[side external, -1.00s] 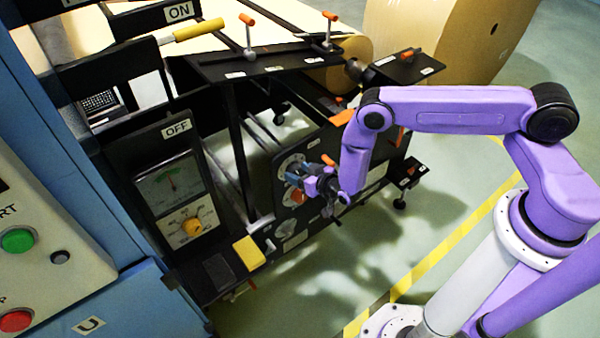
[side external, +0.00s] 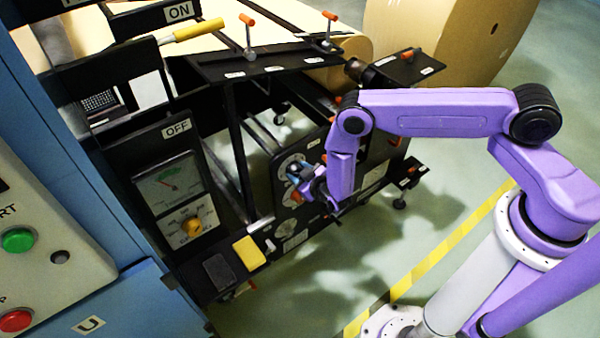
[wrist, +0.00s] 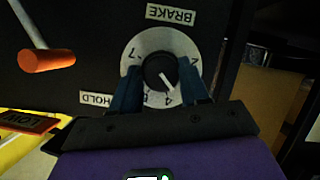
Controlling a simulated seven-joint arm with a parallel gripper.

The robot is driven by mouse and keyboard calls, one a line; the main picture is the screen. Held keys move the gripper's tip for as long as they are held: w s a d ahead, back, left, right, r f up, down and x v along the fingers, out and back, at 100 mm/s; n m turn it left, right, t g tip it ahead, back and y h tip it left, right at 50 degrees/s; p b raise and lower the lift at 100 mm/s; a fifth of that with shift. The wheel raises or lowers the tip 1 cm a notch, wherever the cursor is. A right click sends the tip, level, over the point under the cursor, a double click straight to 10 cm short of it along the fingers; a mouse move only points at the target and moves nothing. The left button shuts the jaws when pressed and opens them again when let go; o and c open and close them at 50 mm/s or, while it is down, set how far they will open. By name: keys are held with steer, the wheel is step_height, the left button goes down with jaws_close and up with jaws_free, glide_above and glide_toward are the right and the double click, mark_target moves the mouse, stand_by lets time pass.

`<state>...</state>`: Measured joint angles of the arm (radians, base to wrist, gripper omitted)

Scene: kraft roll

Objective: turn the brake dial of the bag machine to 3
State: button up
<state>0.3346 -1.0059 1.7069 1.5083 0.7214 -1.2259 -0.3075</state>
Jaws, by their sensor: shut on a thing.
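The brake dial shows in the wrist view as a pale round plate (wrist: 150,48) with a black knob (wrist: 157,70) at its middle, under an upside-down BRAKE label (wrist: 170,15). The knob's white pointer line slants to the lower right, near the 4 in this view. My gripper (wrist: 160,78) has its two blue fingers on either side of the knob, shut on it. The fingers cover parts of the scale, and the 3 is not readable. In the side external view my gripper (side external: 297,172) is at the upper dial on the machine's black panel.
An orange-tipped lever (wrist: 46,60) and a HOLD label (wrist: 97,99) are beside the dial. A meter (side external: 168,183) with a yellow-knobbed dial (side external: 191,226) below stands on the machine's left part. A yellow block (side external: 249,253) lies in front.

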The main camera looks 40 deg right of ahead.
steer(key=shift+a+n+h, duration=0.3)
steer(key=shift+n+h, duration=0.5)
steer(key=shift+n, duration=0.5)
steer(key=o, duration=1)
steer(key=shift+o, duration=0.2)
steer(key=shift+s, duration=0.1)
steer(key=v, duration=1.7)
steer(key=shift+f, duration=0.2)
steer(key=shift+s+a, duration=0.15)
steer(key=shift+a, duration=0.05)
